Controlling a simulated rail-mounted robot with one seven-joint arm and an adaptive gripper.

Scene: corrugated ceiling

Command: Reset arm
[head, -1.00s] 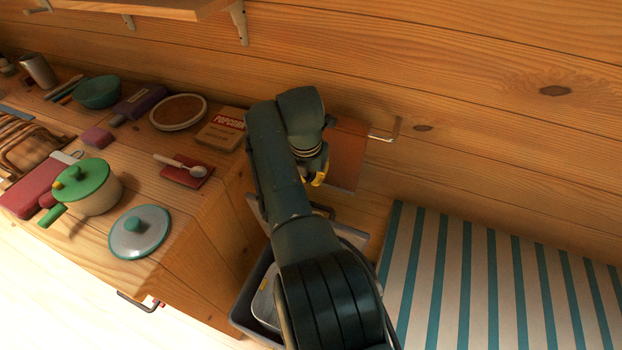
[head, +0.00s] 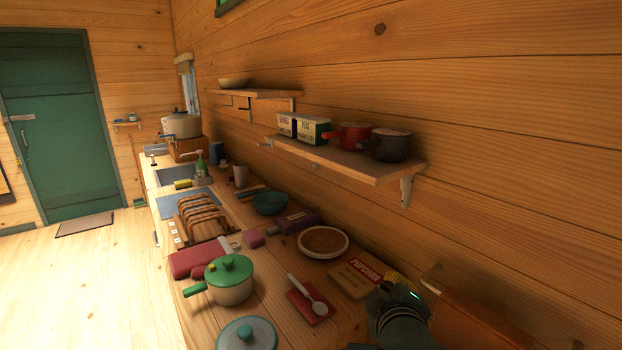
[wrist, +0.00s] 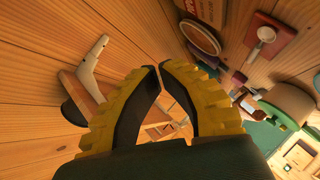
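My gripper (head: 392,279) shows at the bottom right of the head view, with its yellow fingers beside the popcorn box and near the wall; most of my arm is out of view. In the wrist view my gripper (wrist: 159,66) has its yellow, black-padded fingers bent inward with the tips together. Nothing is held between them. Whether the gripper touches the popcorn box (head: 355,277) cannot be told from the head view.
A shelf (head: 350,160) with pots juts out above. The floor (head: 90,290) at left is clear.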

